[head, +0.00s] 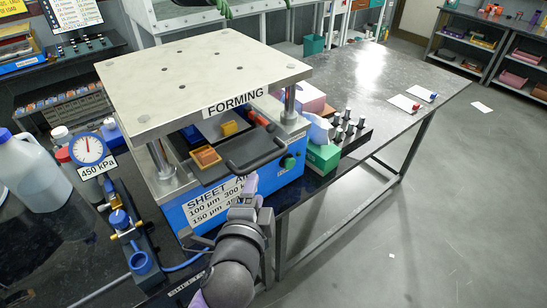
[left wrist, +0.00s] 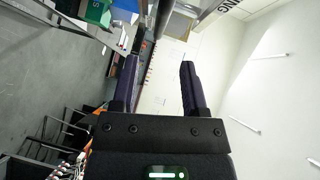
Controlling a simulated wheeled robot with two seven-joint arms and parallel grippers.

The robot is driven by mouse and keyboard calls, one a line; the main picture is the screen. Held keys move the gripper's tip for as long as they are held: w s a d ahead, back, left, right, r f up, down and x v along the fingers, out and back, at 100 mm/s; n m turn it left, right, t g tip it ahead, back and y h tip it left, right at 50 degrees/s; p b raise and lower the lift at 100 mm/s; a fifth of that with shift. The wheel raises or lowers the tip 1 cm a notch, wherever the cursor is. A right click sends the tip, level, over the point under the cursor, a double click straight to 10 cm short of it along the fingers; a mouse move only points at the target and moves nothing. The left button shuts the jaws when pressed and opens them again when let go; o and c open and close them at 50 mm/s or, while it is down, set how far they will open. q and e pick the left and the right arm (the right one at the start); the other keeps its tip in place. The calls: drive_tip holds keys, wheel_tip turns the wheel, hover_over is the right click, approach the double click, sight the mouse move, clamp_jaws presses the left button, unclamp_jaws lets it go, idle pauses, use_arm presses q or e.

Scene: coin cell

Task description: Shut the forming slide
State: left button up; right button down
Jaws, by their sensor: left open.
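The forming slide (head: 215,172) is a dark tray drawn out from under the thick grey top plate of the press marked FORMING (head: 205,85). Its black bar handle (head: 262,152) sticks out at the front. An orange-brown block (head: 206,157) and a yellow block (head: 229,128) lie on the slide. My left gripper (head: 246,190) is just in front of the blue press body, below and left of the handle. Its two dark fingers stand apart in the left wrist view (left wrist: 158,70), with nothing clearly held between them. My right gripper is not in view.
A pressure gauge (head: 87,149) marked 450 kPa and blue-brass fittings stand left of the press. A green box (head: 323,157) and a black rack of several silver posts (head: 350,135) stand at its right. The dark table (head: 400,80) is mostly clear farther right.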

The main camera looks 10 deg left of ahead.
sight(262, 165)
use_arm(q)
drive_tip(key=w, duration=0.3)
drive_tip(key=w+f, duration=0.1)
drive_tip(key=w, duration=0.2)
drive_tip(key=w+a, duration=0.1)
drive_tip(key=w, duration=0.2)
drive_tip(key=shift+w+a+f+b, duration=0.1)
drive_tip(key=shift+w+f+b, duration=0.15)
drive_tip(key=shift+w+b, duration=0.1)
clamp_jaws()
idle(0.8)
